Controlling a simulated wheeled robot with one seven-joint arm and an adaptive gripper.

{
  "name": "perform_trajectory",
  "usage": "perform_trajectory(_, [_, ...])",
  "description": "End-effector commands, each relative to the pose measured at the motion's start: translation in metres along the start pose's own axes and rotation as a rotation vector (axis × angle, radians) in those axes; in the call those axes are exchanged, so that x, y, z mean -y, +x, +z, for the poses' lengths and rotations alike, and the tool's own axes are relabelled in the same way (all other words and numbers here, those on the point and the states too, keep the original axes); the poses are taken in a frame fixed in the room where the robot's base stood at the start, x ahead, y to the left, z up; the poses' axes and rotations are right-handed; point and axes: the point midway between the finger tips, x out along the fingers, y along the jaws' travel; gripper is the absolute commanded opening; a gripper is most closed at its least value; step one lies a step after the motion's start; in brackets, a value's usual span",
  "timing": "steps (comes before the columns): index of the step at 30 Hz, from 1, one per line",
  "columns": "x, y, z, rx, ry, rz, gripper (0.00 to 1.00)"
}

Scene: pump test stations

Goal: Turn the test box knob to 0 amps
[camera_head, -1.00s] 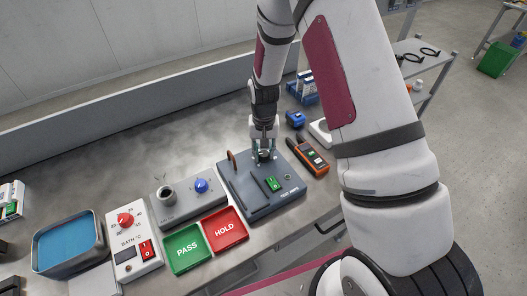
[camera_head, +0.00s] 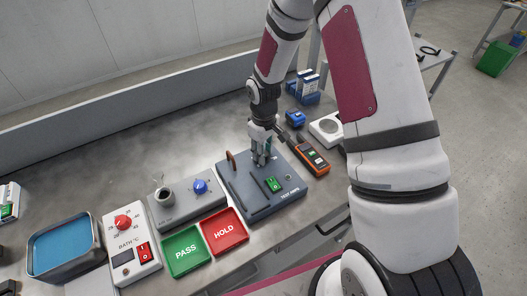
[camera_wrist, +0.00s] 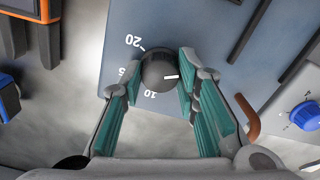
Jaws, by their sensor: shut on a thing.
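The grey-blue test box (camera_head: 242,205) lies on the bench, with a green switch (camera_head: 273,185) and "TEST AMPS" lettering. Its dark round knob (camera_wrist: 159,72) shows in the wrist view, with a white pointer mark directed to the right of the picture. Scale figures 20, a partly covered figure ending in 5, and 10 lie around its left side. My gripper (camera_head: 262,160) reaches down to the far part of the box. In the wrist view my gripper (camera_wrist: 160,75) is shut on the knob, with a green-padded finger on each side. The right finger hides the scale where the mark points.
An orange meter (camera_head: 312,158) lies close to the right of the box. A brown handle (camera_head: 231,163) stands at its left edge. The red HOLD tray (camera_head: 224,232), green PASS tray (camera_head: 186,252) and a unit with a blue knob (camera_head: 201,186) are to the left.

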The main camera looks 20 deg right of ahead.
Motion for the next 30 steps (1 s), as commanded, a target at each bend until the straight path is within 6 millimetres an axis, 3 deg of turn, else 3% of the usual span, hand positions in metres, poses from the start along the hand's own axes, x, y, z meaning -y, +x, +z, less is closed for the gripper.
perform_trajectory(22, [0.0009,-0.0001,-0.0007,-0.001,-0.093,0.000,0.01])
perform_trajectory(23, [0.0009,-0.0001,-0.0007,-0.001,-0.093,0.000,0.31])
perform_trajectory(25, [0.0009,-0.0001,-0.0006,-0.001,-0.092,0.000,0.47])
perform_trajectory(30, [0.0006,0.0000,-0.0003,0.000,-0.091,0.000,0.49])
